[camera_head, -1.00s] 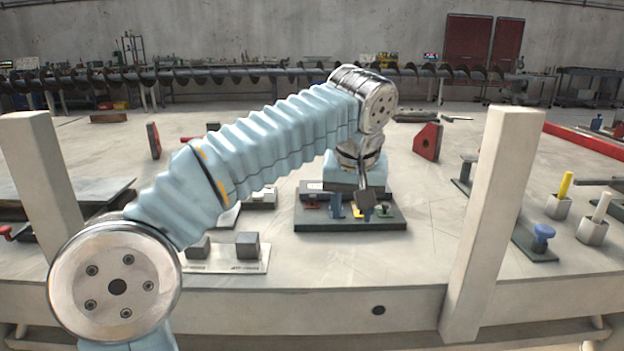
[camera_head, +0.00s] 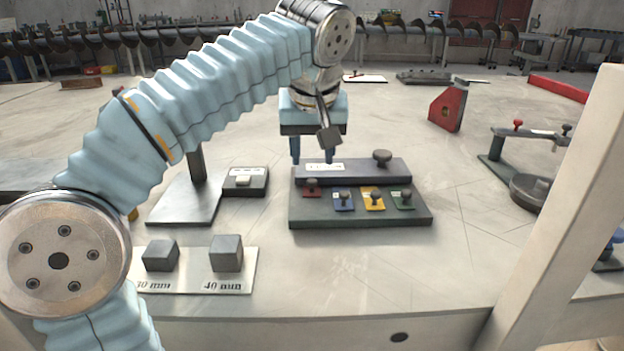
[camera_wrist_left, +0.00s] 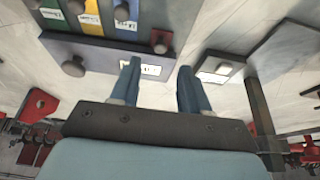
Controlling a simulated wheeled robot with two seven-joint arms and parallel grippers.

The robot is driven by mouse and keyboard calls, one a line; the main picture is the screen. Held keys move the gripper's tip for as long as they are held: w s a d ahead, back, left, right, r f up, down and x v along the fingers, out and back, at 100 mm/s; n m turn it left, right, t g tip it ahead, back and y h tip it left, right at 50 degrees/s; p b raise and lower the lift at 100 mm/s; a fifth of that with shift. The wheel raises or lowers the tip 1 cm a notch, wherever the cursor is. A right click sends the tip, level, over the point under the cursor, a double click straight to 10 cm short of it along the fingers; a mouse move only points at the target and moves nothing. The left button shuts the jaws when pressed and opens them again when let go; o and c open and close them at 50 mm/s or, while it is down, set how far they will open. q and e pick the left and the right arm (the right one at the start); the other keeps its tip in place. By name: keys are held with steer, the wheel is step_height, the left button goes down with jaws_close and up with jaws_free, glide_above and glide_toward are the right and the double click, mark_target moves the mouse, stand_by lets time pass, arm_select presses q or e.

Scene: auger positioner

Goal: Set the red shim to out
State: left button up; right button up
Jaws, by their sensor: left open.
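The red shim (camera_head: 311,188) is the leftmost of several coloured shims in a dark block (camera_head: 360,216). It has a dark knob. Blue (camera_head: 343,202), yellow (camera_head: 373,200) and green (camera_head: 404,198) shims follow to its right. My left gripper (camera_head: 312,162) is open and empty, fingers pointing down, by the label end of the block's raised rear bar (camera_head: 360,170). In the left wrist view the red shim (camera_wrist_left: 161,38) shows beyond the gap between the open fingertips (camera_wrist_left: 159,66), apart from them. My right gripper is out of view.
A small switch box (camera_head: 245,181) and a dark plate with a post stand left of the block. Two grey cubes sit on a labelled plate (camera_head: 195,270) in front. A red bracket (camera_head: 447,106) and a dark fixture are to the right. A pale post (camera_head: 560,210) rises at right.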

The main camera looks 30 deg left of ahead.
mark_target(312, 180)
arm_select(q)
steer(key=b+x, duration=0.1)
steer(key=x, duration=0.5)
steer(key=shift+w+f, duration=0.1)
steer(key=shift+f, duration=0.1)
jaws_close()
